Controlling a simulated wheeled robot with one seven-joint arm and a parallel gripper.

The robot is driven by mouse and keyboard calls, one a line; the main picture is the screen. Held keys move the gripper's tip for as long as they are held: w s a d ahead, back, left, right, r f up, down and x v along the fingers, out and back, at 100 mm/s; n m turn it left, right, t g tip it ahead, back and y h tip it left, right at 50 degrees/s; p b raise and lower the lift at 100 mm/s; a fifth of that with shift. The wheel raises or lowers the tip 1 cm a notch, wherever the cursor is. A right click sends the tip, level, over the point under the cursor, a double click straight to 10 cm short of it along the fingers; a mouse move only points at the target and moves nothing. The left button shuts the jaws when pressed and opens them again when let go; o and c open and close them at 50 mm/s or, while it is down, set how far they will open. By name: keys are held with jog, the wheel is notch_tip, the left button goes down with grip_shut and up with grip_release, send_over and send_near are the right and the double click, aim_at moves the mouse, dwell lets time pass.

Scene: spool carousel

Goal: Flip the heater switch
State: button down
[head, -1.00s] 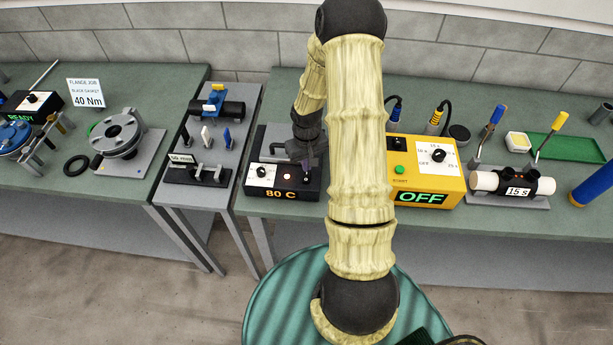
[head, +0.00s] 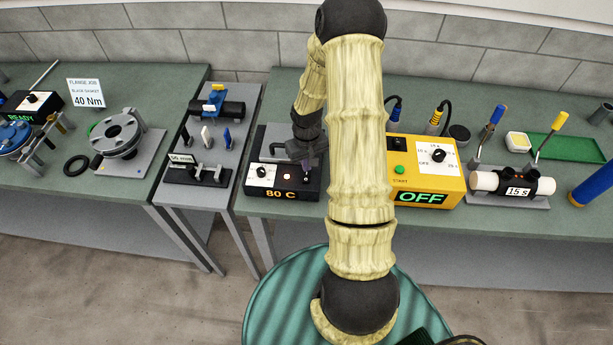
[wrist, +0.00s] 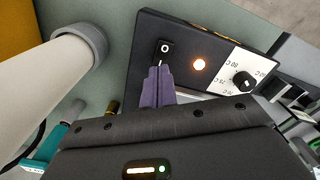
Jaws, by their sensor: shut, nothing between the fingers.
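The heater box (head: 260,193) is black and shows "80 C" on its front in the head view. A white dial plate with a black knob (wrist: 241,81) and a lit orange lamp (wrist: 199,64) are on its panel in the wrist view. In the head view my gripper (head: 306,168) is over the right end of the box.
A yellow control box (head: 430,172) showing "OFF" stands to the right, partly behind my arm. A grey stand with a clamp (head: 208,172) is to the left. A pale cylinder (wrist: 45,90) is close on the left in the wrist view.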

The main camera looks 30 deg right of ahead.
jog(key=shift+f+b, duration=0.9)
jog(key=shift+f, duration=0.3)
dwell(0.9)
jog(key=shift+r+p, duration=2.85)
jog(key=shift+r, duration=0.7)
jog(key=s+a+r+t+b, duration=0.2)
jog(key=s+a+r+b, duration=0.7)
jog(key=s+a, duration=0.3)
jog(key=shift+s+a+r+n+t, duration=0.3)
jog(key=shift+a+r+n, duration=0.15)
jog(key=shift+a, duration=0.35)
jog(key=shift+w, duration=0.1)
